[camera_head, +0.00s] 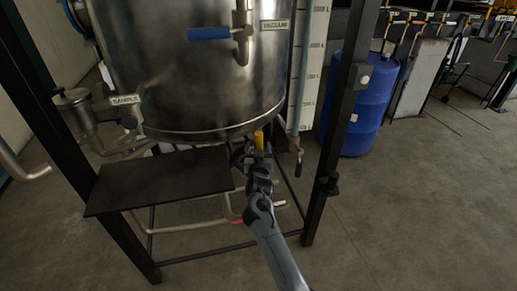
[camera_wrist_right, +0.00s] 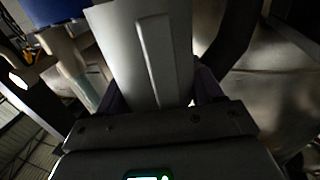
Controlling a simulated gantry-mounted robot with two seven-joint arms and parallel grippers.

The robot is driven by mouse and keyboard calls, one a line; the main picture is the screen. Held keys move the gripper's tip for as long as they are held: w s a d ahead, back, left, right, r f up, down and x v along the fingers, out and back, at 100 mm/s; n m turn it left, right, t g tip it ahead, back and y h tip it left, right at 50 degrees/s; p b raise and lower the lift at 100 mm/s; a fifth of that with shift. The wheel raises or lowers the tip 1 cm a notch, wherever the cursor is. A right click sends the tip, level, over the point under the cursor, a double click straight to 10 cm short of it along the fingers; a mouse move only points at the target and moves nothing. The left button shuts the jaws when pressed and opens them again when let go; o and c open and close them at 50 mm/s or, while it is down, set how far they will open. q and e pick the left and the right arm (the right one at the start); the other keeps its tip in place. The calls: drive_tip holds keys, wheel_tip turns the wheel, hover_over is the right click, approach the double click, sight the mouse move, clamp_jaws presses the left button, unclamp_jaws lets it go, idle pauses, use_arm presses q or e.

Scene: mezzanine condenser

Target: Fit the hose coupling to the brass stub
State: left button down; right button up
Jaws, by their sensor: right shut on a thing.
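My right gripper (camera_head: 252,158) is under the lower front edge of the steel vessel, on an arm that comes up from the bottom of the head view. In the right wrist view its fingers lie on both sides of a pale grey piece (camera_wrist_right: 145,50) with a raised rib, and it is shut on it. I take this piece for the hose coupling, but its far end is out of view. A small yellow part (camera_head: 259,139) stands upright at the gripper in the head view; I cannot tell whether it belongs to the coupling. I cannot make out the brass stub. My left gripper is not in view.
The steel vessel (camera_head: 190,85) fills the space above the gripper. A dark flat shelf (camera_head: 160,180) lies to the left. A black frame post (camera_head: 340,125) and a blue drum (camera_head: 370,105) stand to the right. Thin pipes run below. The floor at front right is clear.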

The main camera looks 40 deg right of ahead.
drive_tip(key=shift+r+p, duration=0.25)
drive_tip(key=shift+p, duration=0.2)
wheel_tip(320, 180, down, 4)
drive_tip(key=shift+f+b, duration=0.1)
drive_tip(key=shift+b, duration=1.15)
drive_tip(key=shift+f+b, duration=0.5)
drive_tip(key=shift+f, duration=0.45)
drive_tip(key=shift+p, duration=0.35)
drive_tip(key=shift+p, duration=0.4)
